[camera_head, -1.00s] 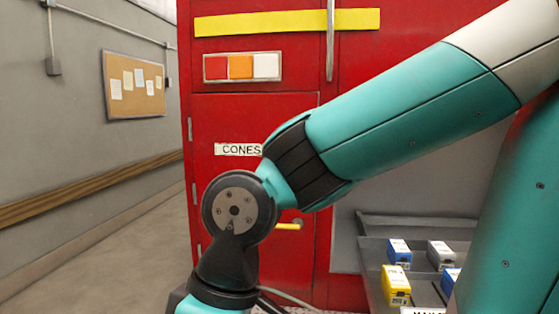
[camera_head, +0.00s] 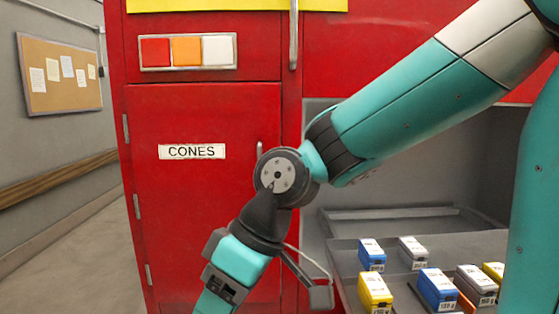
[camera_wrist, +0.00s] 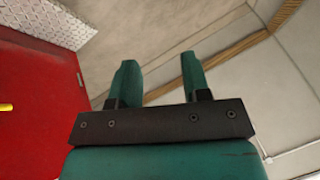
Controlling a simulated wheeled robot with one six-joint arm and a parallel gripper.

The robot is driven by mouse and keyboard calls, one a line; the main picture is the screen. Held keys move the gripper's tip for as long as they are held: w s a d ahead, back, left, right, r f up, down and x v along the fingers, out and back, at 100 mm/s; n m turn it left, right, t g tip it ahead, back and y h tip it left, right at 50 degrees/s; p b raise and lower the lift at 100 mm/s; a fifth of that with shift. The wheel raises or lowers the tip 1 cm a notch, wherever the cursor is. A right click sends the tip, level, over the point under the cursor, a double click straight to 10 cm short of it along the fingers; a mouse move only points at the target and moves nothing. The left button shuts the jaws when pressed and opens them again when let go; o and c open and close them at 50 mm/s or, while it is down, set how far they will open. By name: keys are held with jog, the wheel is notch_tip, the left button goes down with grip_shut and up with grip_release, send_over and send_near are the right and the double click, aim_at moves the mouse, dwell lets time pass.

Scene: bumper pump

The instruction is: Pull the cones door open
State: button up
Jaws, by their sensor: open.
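The red cones door (camera_head: 190,220) fills the left of the head view and looks shut, with hinges on its left edge and a CONES label (camera_head: 192,151) near its top. A small silver upright piece (camera_head: 259,149) shows at its right edge, partly behind my arm. No yellow handle shows in the head view now. In the wrist view a red panel (camera_wrist: 40,90) is at the left, with a yellow bar (camera_wrist: 6,107) at the picture's edge. My gripper (camera_wrist: 158,78) is open and empty, and its fingers are apart from the red panel. Its tips are out of the head view.
Above the door are red, orange and white squares (camera_head: 187,51) and an upright silver bar (camera_head: 293,35). Right of the door, a grey tray (camera_head: 345,245) holds several small boxes. A corkboard (camera_head: 62,75) hangs on the left wall. The floor (camera_head: 85,265) left of the cabinet is clear.

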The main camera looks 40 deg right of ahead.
jog(key=w+d+r+t+y+p, duration=0.1)
jog(key=w+d+t+y, duration=0.15)
jog(key=w, duration=0.45)
jog(key=w+d+r+t+y+p, duration=0.1)
jog(key=w+d+r, duration=0.1)
jog(key=w+d, duration=0.35)
jog(key=m+t+h+p, duration=0.2)
jog(key=m+t+h, duration=0.1)
jog(key=t, duration=0.9)
send_near(259, 164)
jog(key=p+x, duration=0.2)
jog(key=x, duration=0.1)
jog(key=p+x, duration=0.3)
jog(key=x, duration=0.1)
jog(key=p+x, duration=0.2)
jog(key=x, duration=0.1)
jog(key=shift+w+d+p, duration=0.3)
jog(key=shift+w+p, duration=0.1)
grip_shut()
